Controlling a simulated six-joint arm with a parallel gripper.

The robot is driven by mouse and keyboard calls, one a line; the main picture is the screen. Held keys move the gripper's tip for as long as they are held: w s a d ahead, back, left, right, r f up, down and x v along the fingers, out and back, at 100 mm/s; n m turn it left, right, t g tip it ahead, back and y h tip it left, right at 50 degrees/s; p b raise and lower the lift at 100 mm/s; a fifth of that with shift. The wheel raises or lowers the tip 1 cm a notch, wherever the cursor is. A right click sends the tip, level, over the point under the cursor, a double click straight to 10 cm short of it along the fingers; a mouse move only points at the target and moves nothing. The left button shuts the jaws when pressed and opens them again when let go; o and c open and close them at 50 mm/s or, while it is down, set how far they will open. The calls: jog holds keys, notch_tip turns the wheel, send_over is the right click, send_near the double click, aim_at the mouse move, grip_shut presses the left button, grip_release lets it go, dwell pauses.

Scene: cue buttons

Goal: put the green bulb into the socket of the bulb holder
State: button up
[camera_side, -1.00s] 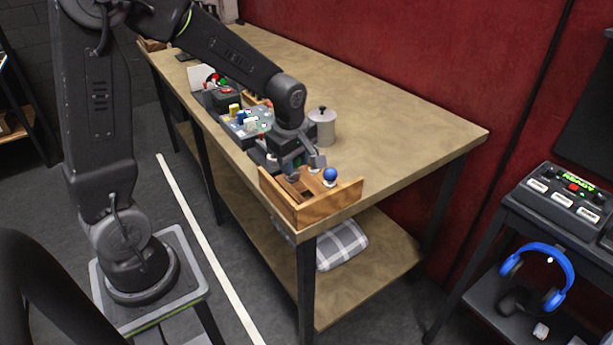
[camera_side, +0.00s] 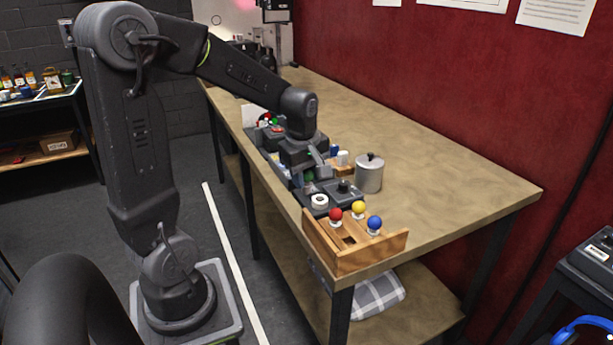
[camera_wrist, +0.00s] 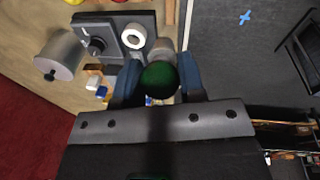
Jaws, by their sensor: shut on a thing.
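My gripper (camera_side: 312,166) is shut on the green bulb (camera_wrist: 158,77), which sits between the two fingers in the wrist view. In the side view, a bit of green (camera_side: 309,176) shows under my gripper, above the row of devices. A dark box with a black knob (camera_side: 343,187) stands in front of it, with a white ring (camera_side: 320,202) at its left end. The ring also shows in the wrist view (camera_wrist: 132,36), beyond the bulb. I cannot tell if this ring is the holder's socket. The bulb's base is mostly hidden.
A wooden rack (camera_side: 370,255) at the table's near corner carries a red bulb (camera_side: 336,214), a yellow bulb (camera_side: 358,208) and a blue bulb (camera_side: 374,223). A lidded metal pot (camera_side: 369,174) stands right of the dark box. The table's right side is clear.

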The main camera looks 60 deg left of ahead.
jog(key=shift+w+a+f, duration=1.55)
jog(key=shift+w+f, duration=0.1)
jog(key=shift+w, duration=0.1)
jog(key=shift+w+a+f, duration=1.5)
jog(key=shift+w+f, duration=0.1)
jog(key=shift+w, duration=0.1)
jog(key=shift+f, duration=1.55)
dwell(0.8)
jog(key=o, duration=1.1)
jog(key=shift+o, duration=0.2)
notch_tip(320, 180, up, 7)
dwell(0.7)
